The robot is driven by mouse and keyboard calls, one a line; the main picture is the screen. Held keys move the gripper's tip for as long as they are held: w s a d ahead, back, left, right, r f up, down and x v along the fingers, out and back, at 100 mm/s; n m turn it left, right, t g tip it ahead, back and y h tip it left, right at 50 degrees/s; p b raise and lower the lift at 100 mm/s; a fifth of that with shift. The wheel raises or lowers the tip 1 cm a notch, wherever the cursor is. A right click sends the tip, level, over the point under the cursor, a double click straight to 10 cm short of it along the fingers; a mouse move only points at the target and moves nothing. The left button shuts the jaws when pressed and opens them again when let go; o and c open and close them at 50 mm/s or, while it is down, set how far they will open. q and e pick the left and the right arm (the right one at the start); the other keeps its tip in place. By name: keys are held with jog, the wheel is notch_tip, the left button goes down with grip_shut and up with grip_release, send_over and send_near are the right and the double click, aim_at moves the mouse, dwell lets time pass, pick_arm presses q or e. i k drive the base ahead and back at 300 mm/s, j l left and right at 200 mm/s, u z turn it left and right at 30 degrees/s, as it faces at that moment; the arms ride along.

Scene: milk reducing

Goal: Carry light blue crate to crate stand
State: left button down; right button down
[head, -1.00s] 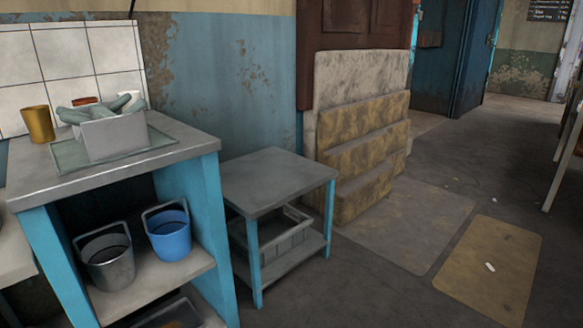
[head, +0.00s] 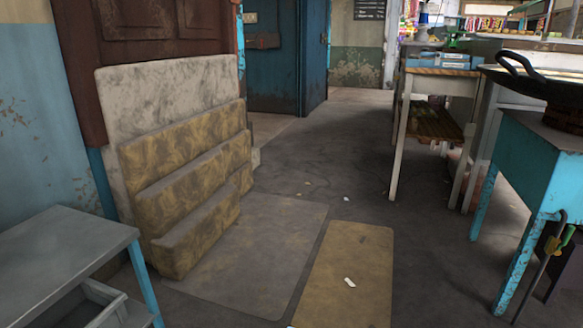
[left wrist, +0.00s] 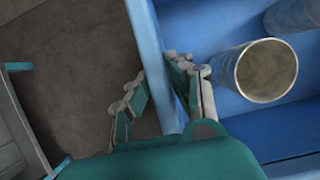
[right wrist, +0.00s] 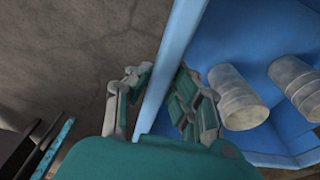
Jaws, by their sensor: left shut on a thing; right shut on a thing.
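The light blue crate shows in the left wrist view (left wrist: 150,40) and the right wrist view (right wrist: 180,40). It is out of the head view. My left gripper (left wrist: 153,72) is shut on one wall of it, a finger on each side. My right gripper (right wrist: 160,78) also grips a crate wall.
A grey crate (head: 100,308) sits on the low stand's lower shelf. Stacked padded blocks (head: 190,190) lean by the wall. Mats (head: 345,270) lie flat on open floor. A blue table (head: 540,170) with a wok (head: 545,80) stands right, and a white-legged table (head: 397,150) farther back.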

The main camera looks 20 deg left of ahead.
aim_at(27, 257)
jog(key=i+u, duration=0.1)
jog(key=i, duration=1.15)
jog(key=u, duration=0.4)
jog(key=i+l+u, duration=0.1)
jog(key=u, duration=0.3)
jog(key=i+l+u, duration=0.1)
jog(key=u, duration=1.7)
